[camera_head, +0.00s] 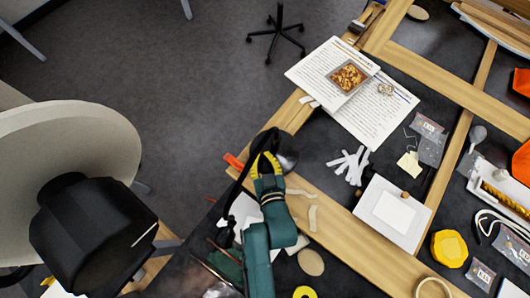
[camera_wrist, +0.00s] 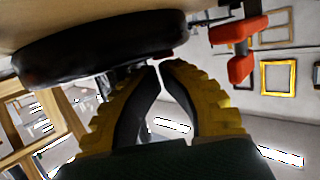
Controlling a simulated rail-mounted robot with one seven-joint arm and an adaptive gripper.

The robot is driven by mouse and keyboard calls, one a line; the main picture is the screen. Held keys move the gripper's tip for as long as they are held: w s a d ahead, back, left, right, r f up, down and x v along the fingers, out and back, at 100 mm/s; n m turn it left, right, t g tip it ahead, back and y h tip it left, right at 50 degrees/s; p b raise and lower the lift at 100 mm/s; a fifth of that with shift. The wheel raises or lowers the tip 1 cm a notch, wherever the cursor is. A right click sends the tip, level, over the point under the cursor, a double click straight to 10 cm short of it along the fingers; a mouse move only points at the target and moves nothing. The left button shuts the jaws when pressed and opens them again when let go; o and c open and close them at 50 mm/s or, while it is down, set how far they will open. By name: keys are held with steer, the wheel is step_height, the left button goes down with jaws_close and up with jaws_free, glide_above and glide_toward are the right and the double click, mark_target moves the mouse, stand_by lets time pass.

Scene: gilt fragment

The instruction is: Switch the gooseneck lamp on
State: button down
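The gooseneck lamp shows in the head view as a thin black curved neck (camera_head: 239,186) and a dark rounded part (camera_head: 287,158) at the edge of the wooden frame. My gripper (camera_head: 265,157), with yellow-and-black fingers, is right beside it and covers part of it. In the wrist view, a large black disc (camera_wrist: 100,48), probably part of the lamp, lies just beyond the fingertips. My fingertips (camera_wrist: 161,65) nearly meet, with nothing visible held between them. I cannot tell whether they touch the disc. The switch cannot be made out, and no glow shows.
An orange clamp (camera_head: 234,162) is close left of my gripper; it also shows in the wrist view (camera_wrist: 236,50). Papers (camera_head: 378,117), white strips (camera_head: 349,165) and a white framed panel (camera_head: 393,211) lie to the right. Open floor (camera_head: 170,60) is at upper left.

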steer(key=r+p, duration=0.1)
steer(key=r, duration=0.1)
steer(key=r+p, duration=0.2)
steer(key=shift+s+r, duration=0.2)
steer(key=shift+r, duration=0.1)
steer(key=s+d+b, duration=0.1)
steer(key=s, duration=0.9)
steer(key=shift+d+r, duration=0.15)
steer(key=shift+d, duration=0.05)
steer(key=shift+w, duration=0.1)
